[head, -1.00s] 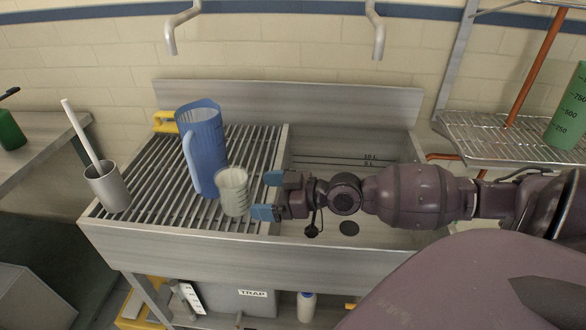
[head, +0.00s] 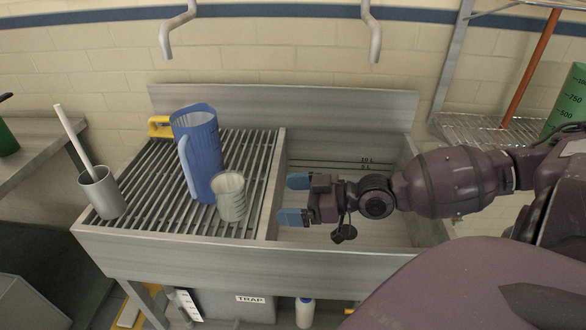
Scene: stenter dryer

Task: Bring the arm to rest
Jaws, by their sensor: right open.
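My right gripper (head: 294,199) reaches in from the right over the metal sink (head: 300,232). Its two blue-tipped fingers point left, apart and empty. A translucent beaker (head: 231,197) stands on the slatted drainboard (head: 150,205) just left of the fingertips, with a clear gap between them. A blue jug (head: 203,150) with its handle toward the left stands upright behind the beaker. My left gripper is not in view.
A grey cup (head: 103,197) with a white stick stands at the drainboard's left end. A yellow object (head: 159,127) lies behind the jug. A wire shelf (head: 480,128) with a green graduated container (head: 569,105) stands at right.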

